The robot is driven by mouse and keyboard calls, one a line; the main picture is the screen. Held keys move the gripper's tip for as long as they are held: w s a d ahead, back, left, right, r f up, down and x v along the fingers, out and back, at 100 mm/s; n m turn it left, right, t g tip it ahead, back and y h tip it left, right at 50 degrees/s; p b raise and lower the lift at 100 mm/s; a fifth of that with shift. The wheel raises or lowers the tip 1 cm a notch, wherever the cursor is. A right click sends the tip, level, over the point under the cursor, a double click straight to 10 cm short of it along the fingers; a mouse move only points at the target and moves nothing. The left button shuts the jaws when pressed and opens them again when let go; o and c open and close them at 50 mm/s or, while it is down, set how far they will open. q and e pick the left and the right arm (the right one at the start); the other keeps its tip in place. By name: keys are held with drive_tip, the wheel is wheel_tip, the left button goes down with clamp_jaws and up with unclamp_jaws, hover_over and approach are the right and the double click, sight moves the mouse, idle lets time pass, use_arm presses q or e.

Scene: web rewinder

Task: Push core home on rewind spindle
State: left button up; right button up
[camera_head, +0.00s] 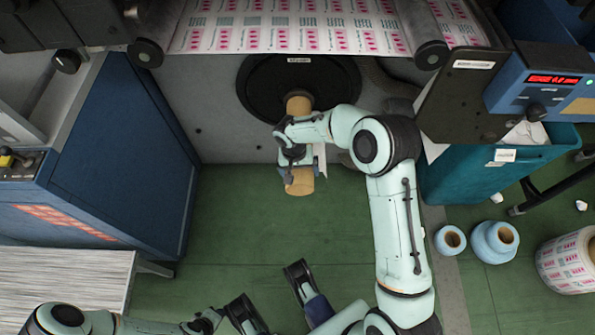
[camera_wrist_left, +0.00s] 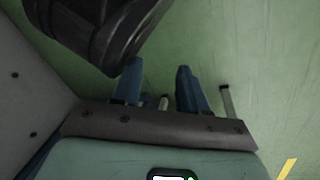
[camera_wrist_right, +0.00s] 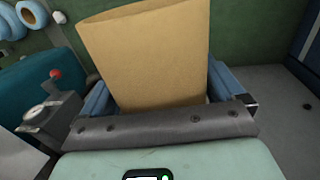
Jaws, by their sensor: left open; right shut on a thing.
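The core is a brown cardboard tube (camera_head: 300,182) standing out from the black round flange (camera_head: 262,88) of the rewinder, at the top middle of the head view. Its far end lies in front of the flange; whether it touches the flange I cannot tell. The spindle itself is hidden. My right gripper (camera_head: 295,152) is shut on the core partway along its length. The core also fills the middle of the right wrist view (camera_wrist_right: 150,55), between the fingers. My left gripper (camera_head: 272,297) is open and empty, low in the head view, apart from the core; its blue fingers show in the left wrist view (camera_wrist_left: 157,88).
A printed web (camera_head: 290,38) runs across rollers above the flange. A blue cabinet (camera_head: 120,150) stands left, a teal bin (camera_head: 480,180) right. Blue-wrapped rolls (camera_head: 490,242) and a printed roll (camera_head: 570,262) stand on the floor at right. Green floor before the flange is clear.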

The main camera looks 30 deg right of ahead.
use_arm(q)
drive_tip(key=shift+w, duration=0.2)
use_arm(e)
drive_tip(key=shift+w+d+r, duration=0.1)
drive_tip(key=shift+w+d, duration=0.1)
drive_tip(key=shift+w, duration=0.15)
drive_tip(key=o, duration=0.9)
drive_tip(key=shift+c, duration=0.2)
drive_tip(key=r, duration=0.2)
drive_tip(key=r+p, duration=0.1)
drive_tip(key=r, duration=0.2)
drive_tip(key=a+r+p, duration=0.1)
drive_tip(key=r, duration=0.2)
drive_tip(key=shift+w, duration=0.25)
wheel_tip(320, 180, up, 4)
drive_tip(key=shift+w+a+r+p, duration=0.1)
drive_tip(key=shift+w+a+p, duration=0.05)
drive_tip(key=shift+p, duration=0.45)
drive_tip(key=shift+a+r, duration=0.1)
drive_tip(key=shift+r, duration=0.4)
use_arm(q)
wheel_tip(320, 180, up, 5)
drive_tip(key=w+d+t, duration=0.1)
drive_tip(key=w, duration=0.2)
drive_tip(key=shift+d+r, duration=0.15)
drive_tip(key=shift+d, duration=0.2)
